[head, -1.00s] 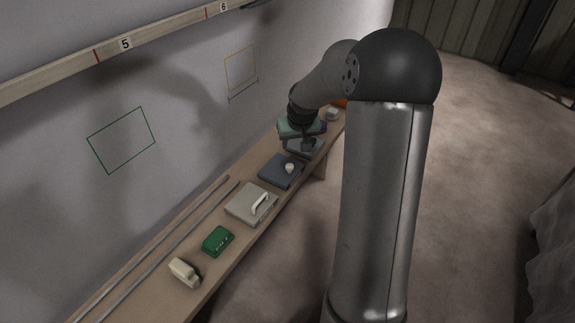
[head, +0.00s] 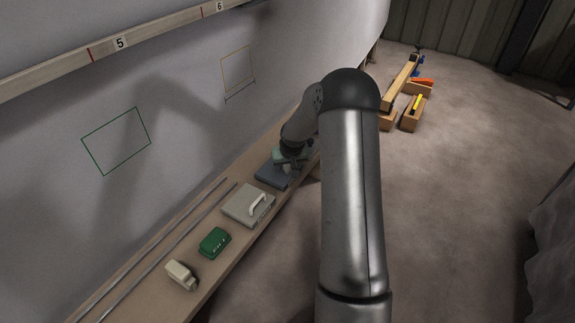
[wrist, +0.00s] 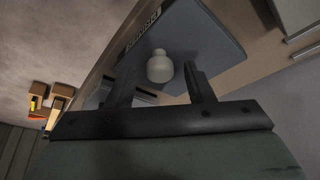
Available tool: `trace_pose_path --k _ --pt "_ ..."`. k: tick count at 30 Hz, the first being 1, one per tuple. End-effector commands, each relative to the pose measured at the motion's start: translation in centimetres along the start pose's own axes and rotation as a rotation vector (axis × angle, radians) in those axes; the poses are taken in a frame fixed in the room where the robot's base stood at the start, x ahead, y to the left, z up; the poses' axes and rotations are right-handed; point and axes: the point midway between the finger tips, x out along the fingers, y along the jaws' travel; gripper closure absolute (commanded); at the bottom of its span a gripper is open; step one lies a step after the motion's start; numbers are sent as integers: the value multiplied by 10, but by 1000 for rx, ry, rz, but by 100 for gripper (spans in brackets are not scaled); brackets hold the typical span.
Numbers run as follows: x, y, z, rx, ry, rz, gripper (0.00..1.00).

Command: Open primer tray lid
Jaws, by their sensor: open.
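A flat blue-grey tray with a lid (head: 268,178) lies on the bench, partly hidden by my gripper in the head view. In the wrist view its lid (wrist: 205,35) carries a pale round knob (wrist: 160,66). A dark lettered label (wrist: 143,27) runs along one edge; I cannot read it surely. My gripper (wrist: 160,78) is open, with one finger on each side of the knob in the picture. I cannot tell whether the fingers touch it or how high they are above the lid. In the head view my gripper (head: 293,160) is over this tray. The lid looks shut.
A light grey tray with a white handle (head: 243,207), a green box (head: 214,242) and a cream object (head: 181,275) stand nearer on the bench. Two long rods (head: 165,250) lie along the wall side.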

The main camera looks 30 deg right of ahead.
Motion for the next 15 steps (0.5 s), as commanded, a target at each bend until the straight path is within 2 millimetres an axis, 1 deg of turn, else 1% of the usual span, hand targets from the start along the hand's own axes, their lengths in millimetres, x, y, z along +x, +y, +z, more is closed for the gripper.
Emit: trace_pose_path --k 8,9,11,12,13,15 --pt "1 0 0 0 1 0 52" --pt "1 0 0 0 1 0 64" --pt "1 0 0 0 1 0 80" --pt "1 0 0 0 1 0 91" --pt "1 0 0 0 0 0 100" --pt "1 0 0 0 0 0 100"
